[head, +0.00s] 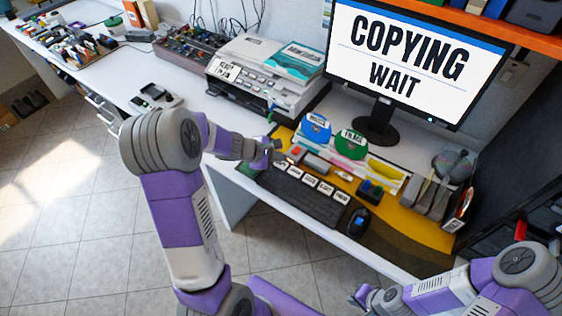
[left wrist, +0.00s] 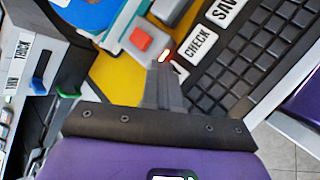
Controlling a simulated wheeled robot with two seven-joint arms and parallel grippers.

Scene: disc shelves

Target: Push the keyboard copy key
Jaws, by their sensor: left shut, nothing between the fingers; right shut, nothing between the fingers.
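The dark keyboard (head: 300,195) lies at the desk's front edge, with a row of white labelled keys along its far side. The left wrist view shows a CHECK key (left wrist: 197,43) and part of a SAVE key (left wrist: 227,10). My left gripper (head: 277,153) is shut and empty at the keyboard's far left corner. Its tip shows in the left wrist view (left wrist: 163,62), just beside the CHECK key; contact cannot be told. I cannot make out a copy label. The monitor (head: 400,52) reads "COPYING WAIT". My right gripper (head: 363,296) is shut, low in front of the desk.
A grey box with a red button (left wrist: 141,39) sits close beside my left fingertips. A printer (head: 262,78) stands behind left. Blue and green discs (head: 316,127) stand behind the keyboard.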

